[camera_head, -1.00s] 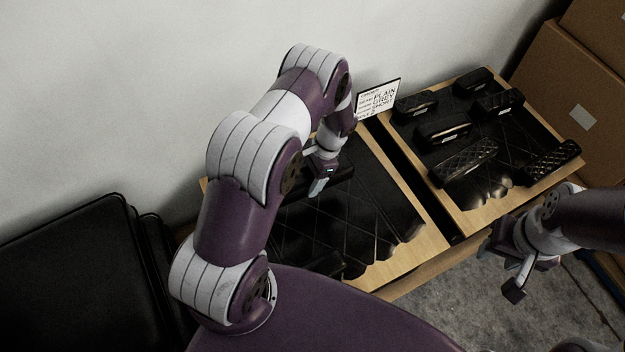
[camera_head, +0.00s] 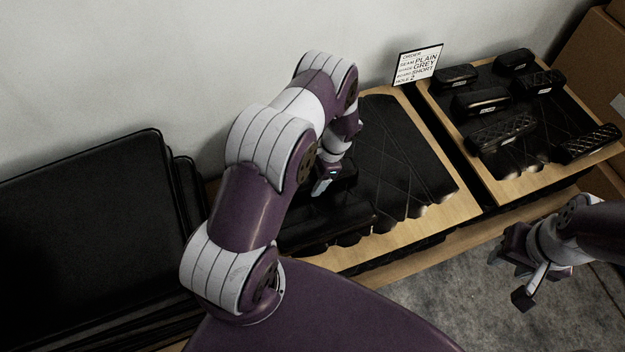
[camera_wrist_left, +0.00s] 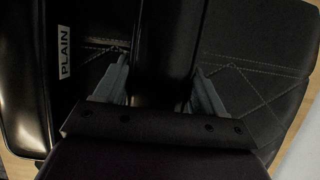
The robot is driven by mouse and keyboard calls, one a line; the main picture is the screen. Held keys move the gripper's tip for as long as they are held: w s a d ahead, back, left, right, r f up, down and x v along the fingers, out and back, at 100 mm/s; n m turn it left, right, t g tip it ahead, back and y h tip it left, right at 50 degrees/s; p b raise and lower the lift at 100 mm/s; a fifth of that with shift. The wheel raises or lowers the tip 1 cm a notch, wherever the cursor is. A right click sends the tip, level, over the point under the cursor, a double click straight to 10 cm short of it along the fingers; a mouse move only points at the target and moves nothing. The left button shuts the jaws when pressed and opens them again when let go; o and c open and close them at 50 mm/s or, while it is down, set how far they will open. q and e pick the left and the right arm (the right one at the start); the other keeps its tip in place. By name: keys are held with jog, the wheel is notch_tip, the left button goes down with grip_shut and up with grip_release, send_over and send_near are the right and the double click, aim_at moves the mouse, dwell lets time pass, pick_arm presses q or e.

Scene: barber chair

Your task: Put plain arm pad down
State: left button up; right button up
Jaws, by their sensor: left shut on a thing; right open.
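My left gripper (camera_head: 325,184) is shut on a black arm pad (camera_wrist_left: 167,45), whose body runs between the two fingers in the left wrist view. In the head view it is low over the left board (camera_head: 420,235), and my arm and fingers partly hide the pad. I cannot tell whether the pad touches the board. Another dark padded piece (camera_head: 325,222) lies at the board's front left. A white "PLAIN" label (camera_wrist_left: 65,52) shows on a black surface left of the fingers in the wrist view. My right gripper (camera_head: 522,272) is open and empty, over the floor at the right.
The right board (camera_head: 490,193) carries several black pads, some smooth, some quilted. Large black panels (camera_head: 85,235) lean at the left. Cardboard boxes (camera_head: 597,60) stand at the far right.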

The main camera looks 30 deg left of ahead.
pick_arm(q)
jog(key=shift+s+a+f, duration=0.1)
jog(key=shift+s+a, duration=0.15)
jog(key=shift+s, duration=0.05)
jog(key=o, duration=1.5)
jog(key=shift+w+d, duration=0.15)
jog(key=shift+w, duration=0.1)
jog(key=shift+s+r, duration=0.1)
jog(key=shift+r, duration=0.3)
jog(key=b+v, duration=0.1)
jog(key=v, duration=0.9)
jog(key=shift+d+r+b, duration=0.1)
jog(key=shift+r+b, duration=0.2)
jog(key=shift+b, duration=0.05)
jog(key=s+d+r+n+t+h, duration=0.1)
jog(key=s+r+n, duration=0.1)
jog(key=s+r, duration=0.3)
jog(key=s+d+r+n+t+h, duration=0.1)
jog(key=s+d+r+n+t, duration=0.1)
jog(key=s+r, duration=0.3)
jog(key=s+d+r+n+t+h, duration=0.1)
jog(key=s+d+r+n, duration=0.1)
jog(key=s+r+n, duration=0.2)
jog(key=shift+s+d+r+t, duration=0.15)
jog(key=shift+s+r+t, duration=0.25)
jog(key=shift+s+r, duration=0.15)
pick_arm(e)
jog(key=shift+s+a+f, duration=0.15)
jog(key=shift+a+f, duration=0.05)
jog(key=shift+f, duration=0.55)
